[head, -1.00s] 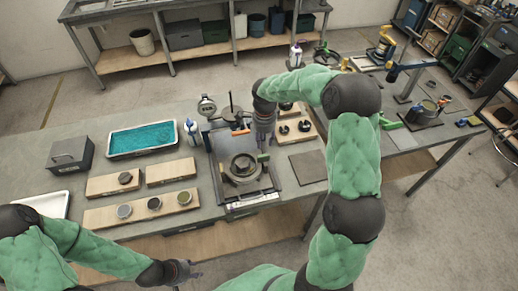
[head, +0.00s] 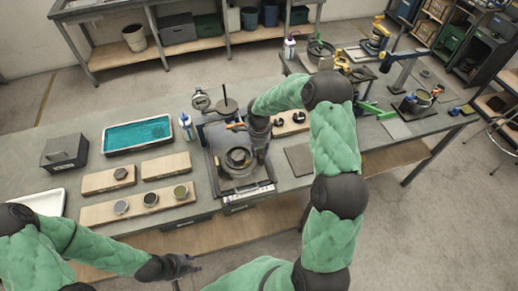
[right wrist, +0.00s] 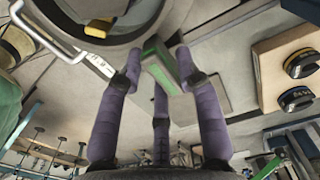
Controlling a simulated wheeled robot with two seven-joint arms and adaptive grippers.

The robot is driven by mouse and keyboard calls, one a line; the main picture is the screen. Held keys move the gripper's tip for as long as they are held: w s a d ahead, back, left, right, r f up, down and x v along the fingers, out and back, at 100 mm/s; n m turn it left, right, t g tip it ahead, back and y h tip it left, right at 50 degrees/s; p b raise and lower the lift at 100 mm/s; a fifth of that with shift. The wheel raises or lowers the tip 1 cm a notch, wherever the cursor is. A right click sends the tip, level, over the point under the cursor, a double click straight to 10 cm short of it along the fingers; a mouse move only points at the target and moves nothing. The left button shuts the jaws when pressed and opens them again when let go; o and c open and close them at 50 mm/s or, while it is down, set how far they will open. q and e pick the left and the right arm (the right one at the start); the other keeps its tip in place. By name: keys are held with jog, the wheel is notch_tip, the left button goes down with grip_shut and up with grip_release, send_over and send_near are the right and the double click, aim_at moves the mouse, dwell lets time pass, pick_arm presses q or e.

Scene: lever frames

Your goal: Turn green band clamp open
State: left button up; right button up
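The green band clamp's lever (right wrist: 186,62) shows in the right wrist view as a green bar beside a round metal vessel (right wrist: 68,28). My right gripper (right wrist: 163,68) has its fingers spread around a green part of it; I cannot tell whether they touch. In the head view the vessel (head: 238,160) stands on a metal plate, and my right gripper (head: 261,152) is at its right side, hiding the green lever. My left gripper (head: 188,266) is empty, with fingers apart, in front of the table's front edge.
Left of the plate are wooden blocks (head: 158,203) with round pieces, a teal-filled tray (head: 137,135) and a grey box (head: 65,152). A dial gauge (head: 201,101) stands behind the plate. A dark flat square (head: 299,159) lies right of it.

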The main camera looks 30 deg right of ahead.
grip_shut()
jog(key=n+b, duration=0.2)
jog(key=n, duration=0.1)
jog(key=shift+f, duration=0.1)
jog(key=n+b, duration=0.1)
jog(key=n, duration=0.2)
jog(key=shift+s+d+n, duration=0.1)
jog(key=shift+d+n, duration=0.05)
jog(key=shift+n, duration=0.25)
jog(key=n, duration=0.5)
jog(key=shift+d+b, duration=0.15)
jog(key=shift+b, duration=0.2)
jog(key=n, duration=0.6)
jog(key=shift+d, duration=0.15)
